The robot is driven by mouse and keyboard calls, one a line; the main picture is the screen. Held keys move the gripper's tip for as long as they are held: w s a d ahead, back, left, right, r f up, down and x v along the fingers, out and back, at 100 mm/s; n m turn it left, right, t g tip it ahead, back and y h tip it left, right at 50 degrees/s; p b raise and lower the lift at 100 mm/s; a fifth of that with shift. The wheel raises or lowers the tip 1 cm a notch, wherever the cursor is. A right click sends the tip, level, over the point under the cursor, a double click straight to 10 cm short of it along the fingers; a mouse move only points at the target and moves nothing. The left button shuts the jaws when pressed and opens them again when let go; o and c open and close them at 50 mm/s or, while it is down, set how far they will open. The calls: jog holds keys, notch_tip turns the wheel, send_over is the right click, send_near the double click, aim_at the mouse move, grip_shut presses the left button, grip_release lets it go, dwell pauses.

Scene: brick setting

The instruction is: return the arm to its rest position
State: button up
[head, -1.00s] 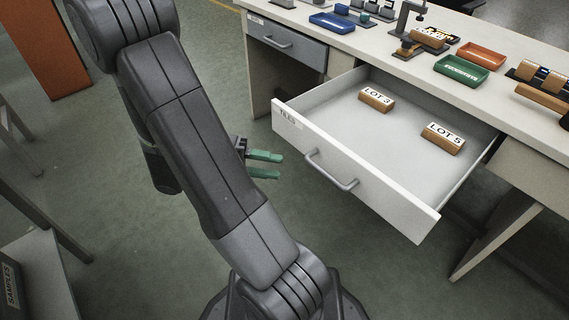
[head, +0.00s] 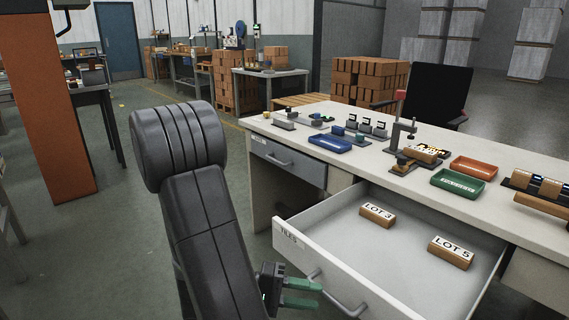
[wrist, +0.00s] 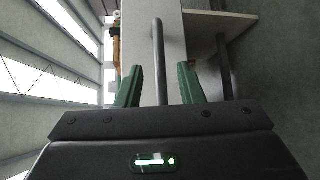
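My gripper (head: 302,292) has green fingers and is near the front of the open drawer (head: 300,253), close to the drawer's handle (head: 338,296). In the wrist view my gripper (wrist: 158,88) has its fingers apart with nothing held between them. The handle (wrist: 158,50) shows as a grey bar beyond the fingers; whether it lies between them cannot be told. The drawer is pulled out and holds a wooden block marked LOT 3 (head: 377,215) and one marked LOT 5 (head: 451,252).
The bench top (head: 330,115) carries a blue tray (head: 330,143), a green tray (head: 457,186), an orange tray (head: 474,167) and a small stand (head: 399,135). A closed grey drawer (head: 287,160) is at left. An orange pillar (head: 58,120) stands far left. Floor between is clear.

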aim_at(327, 299)
jog(key=shift+s+d+f+b, duration=0.1)
jog(key=shift+d+b, duration=0.1)
jog(key=shift+d, duration=0.7)
jog(key=shift+s+d+f+b, duration=0.1)
jog(key=shift+d+f+b, duration=0.05)
jog(key=shift+d, duration=0.7)
jog(key=shift+d+f+b, duration=0.1)
jog(key=shift+d+b, duration=0.1)
jog(key=shift+d, duration=0.7)
